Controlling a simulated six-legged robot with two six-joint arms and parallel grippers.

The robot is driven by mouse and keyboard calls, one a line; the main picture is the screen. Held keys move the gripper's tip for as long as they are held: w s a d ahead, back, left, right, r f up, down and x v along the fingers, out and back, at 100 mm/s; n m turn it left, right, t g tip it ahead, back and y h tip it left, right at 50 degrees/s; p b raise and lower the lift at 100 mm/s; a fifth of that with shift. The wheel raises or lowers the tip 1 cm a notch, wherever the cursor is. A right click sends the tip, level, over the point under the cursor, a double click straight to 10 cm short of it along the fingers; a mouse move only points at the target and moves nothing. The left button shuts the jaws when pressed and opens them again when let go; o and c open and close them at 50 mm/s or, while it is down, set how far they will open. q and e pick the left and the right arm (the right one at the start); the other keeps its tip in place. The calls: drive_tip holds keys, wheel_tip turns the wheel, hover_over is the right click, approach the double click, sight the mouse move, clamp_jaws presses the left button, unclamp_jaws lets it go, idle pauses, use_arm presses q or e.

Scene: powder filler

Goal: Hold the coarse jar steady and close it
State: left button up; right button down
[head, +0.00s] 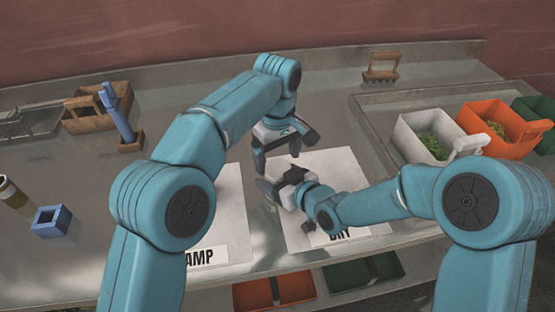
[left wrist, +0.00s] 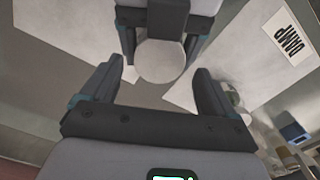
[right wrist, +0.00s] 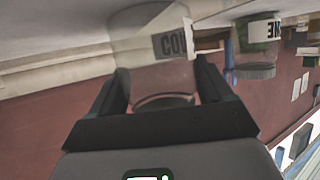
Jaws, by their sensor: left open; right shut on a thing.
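The coarse jar (right wrist: 155,75) is clear, with a white label reading "CO" in the right wrist view, the rest cut off or hidden. My right gripper (right wrist: 165,85) is shut on it, a finger on each side. In the left wrist view a pale round top (left wrist: 160,60) shows between the right gripper's fingers; I cannot tell whether it is a lid or the open mouth. My left gripper (left wrist: 153,85) is open, its fingers apart and pointing toward that round top. In the head view my left gripper (head: 284,148) is just above my right gripper (head: 281,184), and the jar is hidden.
A second jar (right wrist: 257,50) with green in it and a label stands nearby. White sheets (head: 340,168) lie on the metal bench, marked DAMP and DRY. White (head: 428,137) and orange (head: 500,130) bins stand at right. A blue holder (head: 52,221) and wooden caddy (head: 95,105) are at left.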

use_arm(q)
drive_tip(key=shift+f, duration=1.25)
drive_tip(key=c, duration=1.1)
drive_tip(key=m, duration=0.6)
drive_tip(key=shift+m, duration=0.3)
drive_tip(key=o, duration=1.2)
drive_tip(key=shift+d, duration=0.1)
drive_tip(key=shift+c, duration=0.2)
